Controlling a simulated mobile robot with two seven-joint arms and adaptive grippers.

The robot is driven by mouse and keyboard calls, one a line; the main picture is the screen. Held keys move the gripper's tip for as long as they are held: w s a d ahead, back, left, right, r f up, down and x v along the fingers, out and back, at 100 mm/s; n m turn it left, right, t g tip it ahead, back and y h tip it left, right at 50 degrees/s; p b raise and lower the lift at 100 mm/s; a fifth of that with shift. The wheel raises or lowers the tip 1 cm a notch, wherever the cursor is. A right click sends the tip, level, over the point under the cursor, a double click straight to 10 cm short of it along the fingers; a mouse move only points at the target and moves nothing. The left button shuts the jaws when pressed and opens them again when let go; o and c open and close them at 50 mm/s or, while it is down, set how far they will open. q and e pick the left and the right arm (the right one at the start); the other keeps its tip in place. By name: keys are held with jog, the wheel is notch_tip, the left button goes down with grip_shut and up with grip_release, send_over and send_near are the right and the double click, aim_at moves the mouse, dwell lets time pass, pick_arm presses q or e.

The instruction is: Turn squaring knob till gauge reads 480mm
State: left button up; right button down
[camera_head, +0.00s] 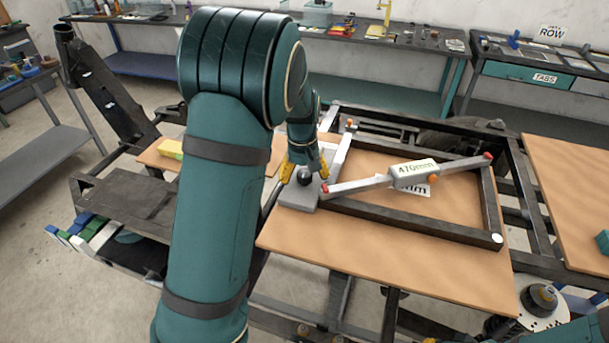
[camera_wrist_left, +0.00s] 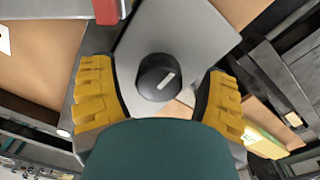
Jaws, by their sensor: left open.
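The black squaring knob (camera_head: 304,176) sits on a grey plate (camera_head: 296,196) at the left of a dark rectangular frame (camera_head: 410,232). In the left wrist view the knob (camera_wrist_left: 153,70) shows a white mark slanting to the upper right. My left gripper (camera_head: 303,170) is open, its yellow fingers (camera_wrist_left: 157,75) on either side of the knob with visible gaps. The gauge (camera_head: 414,173) lies on a pale diagonal bar across the frame; its label seems to read 470mm.
The frame lies over a brown board (camera_head: 380,262) on a dark metal structure. A yellow block (camera_head: 171,148) lies at the left. A second brown board (camera_head: 570,190) is at the right. Workbenches with tools line the back wall.

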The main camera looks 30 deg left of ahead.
pick_arm(q)
jog(key=c, duration=1.2)
jog(key=shift+c, duration=0.2)
jog(key=shift+m, duration=0.4)
jog(key=m, duration=0.3)
jog(key=shift+m, duration=0.4)
jog(key=m, duration=0.4)
jog(key=shift+f+m+b, duration=0.1)
jog(key=shift+m+b, duration=0.2)
jog(key=shift+b, duration=0.1)
jog(key=m, duration=0.4)
jog(key=shift+m+g, duration=0.3)
jog(key=shift+m, duration=1.9)
